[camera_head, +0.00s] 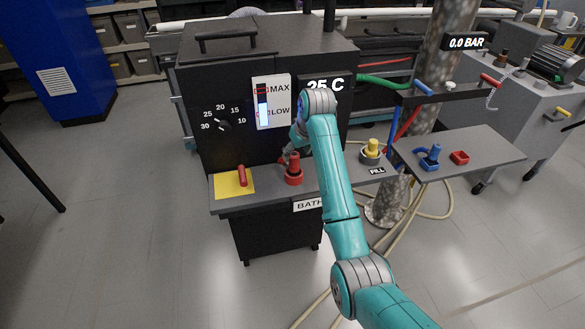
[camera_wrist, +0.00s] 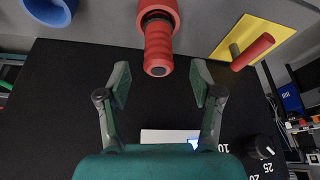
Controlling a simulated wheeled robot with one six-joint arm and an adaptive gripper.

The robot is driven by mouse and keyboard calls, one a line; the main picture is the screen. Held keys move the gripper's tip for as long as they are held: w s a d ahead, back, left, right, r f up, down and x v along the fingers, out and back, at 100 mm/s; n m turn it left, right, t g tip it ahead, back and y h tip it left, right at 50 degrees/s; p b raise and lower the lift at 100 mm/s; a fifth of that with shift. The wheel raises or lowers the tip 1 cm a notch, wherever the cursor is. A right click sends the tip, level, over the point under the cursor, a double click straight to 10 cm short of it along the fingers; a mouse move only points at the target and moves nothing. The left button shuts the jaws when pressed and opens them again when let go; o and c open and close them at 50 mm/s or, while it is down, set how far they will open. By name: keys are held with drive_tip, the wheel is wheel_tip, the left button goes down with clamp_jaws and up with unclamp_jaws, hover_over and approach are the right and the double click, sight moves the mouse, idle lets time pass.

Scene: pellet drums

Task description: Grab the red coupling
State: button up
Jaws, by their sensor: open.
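The red coupling (camera_head: 293,170) stands upright in a wider red base on the grey ledge of the black bath unit. In the wrist view the coupling (camera_wrist: 158,45) has a ribbed grip with a dark end. My gripper (camera_wrist: 160,84) is open, with one finger on each side of the line of the coupling's end and a gap on both sides. I cannot tell how deep the coupling reaches between the fingers. In the head view my gripper (camera_head: 286,155) is at the coupling's top, small and partly hidden by my arm.
A red lever on a yellow plate (camera_head: 225,188) is left of the coupling. A yellow-and-grey fitting (camera_head: 371,149) stands right of it. A side shelf (camera_head: 489,148) holds a blue coupling (camera_head: 431,154) and a red socket (camera_head: 460,157). The black bath wall (camera_head: 235,155) rises close behind.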

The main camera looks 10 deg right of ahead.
sight(293, 161)
drive_tip(key=shift+x, duration=3.5)
drive_tip(key=shift+w+d, duration=0.1)
drive_tip(key=shift+r, duration=0.1)
clamp_jaws()
drive_tip(key=shift+r, duration=0.1)
